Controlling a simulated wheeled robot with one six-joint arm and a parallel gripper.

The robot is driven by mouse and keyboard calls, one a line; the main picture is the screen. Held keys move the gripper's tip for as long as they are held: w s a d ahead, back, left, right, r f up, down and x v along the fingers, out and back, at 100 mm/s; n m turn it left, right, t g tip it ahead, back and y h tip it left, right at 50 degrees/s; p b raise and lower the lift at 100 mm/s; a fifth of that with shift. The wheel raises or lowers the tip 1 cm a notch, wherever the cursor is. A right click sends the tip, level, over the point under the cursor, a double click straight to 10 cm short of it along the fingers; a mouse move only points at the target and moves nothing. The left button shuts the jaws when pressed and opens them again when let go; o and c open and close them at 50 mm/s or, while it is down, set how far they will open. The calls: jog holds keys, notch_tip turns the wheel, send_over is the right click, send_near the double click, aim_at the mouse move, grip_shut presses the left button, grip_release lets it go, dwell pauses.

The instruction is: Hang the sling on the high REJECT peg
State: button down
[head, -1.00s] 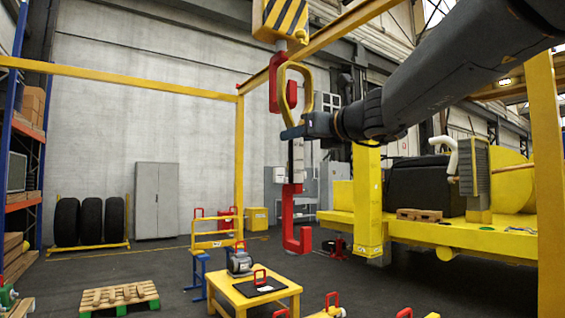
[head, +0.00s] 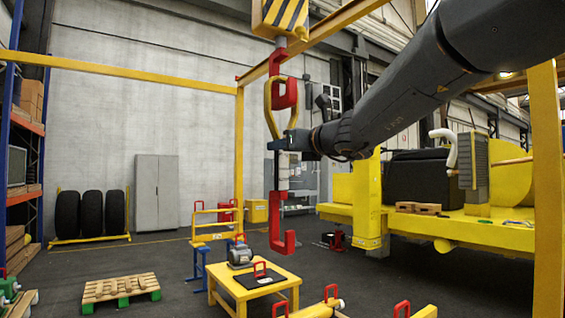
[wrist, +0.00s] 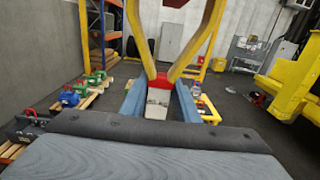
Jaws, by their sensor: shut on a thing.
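The sling has a yellow loop (head: 267,106), a pale grey body (head: 283,178) and a red hook (head: 283,243) at its lower end. It hangs nearly upright. My gripper (head: 277,145) is shut on it just below the loop. In the wrist view, the loop (wrist: 207,35) rises from between my fingers (wrist: 158,100), with a pale block below it. A red crane hook (head: 286,93) under a striped block (head: 282,18) overlaps the loop in the head view. I cannot tell whether it passes through the loop. No peg marked REJECT can be made out.
A yellow table (head: 254,290) with a motor and a black plate stands below. A yellow frame (head: 240,150) crosses behind. A yellow machine (head: 450,224) stands at right, tyres (head: 92,213) and a pallet (head: 120,290) at left. The floor between is partly clear.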

aim_at(284, 162)
jog(key=shift+f, duration=2.1)
jog(key=c, duration=1.4)
grip_release()
jog(key=shift+f, duration=0.1)
jog(key=shift+o, duration=0.2)
jog(key=b+v, duration=0.3)
jog(key=v, duration=0.5)
jog(key=shift+f, duration=0.45)
jog(key=shift+w+d+f, duration=0.1)
jog(key=shift+w, duration=0.05)
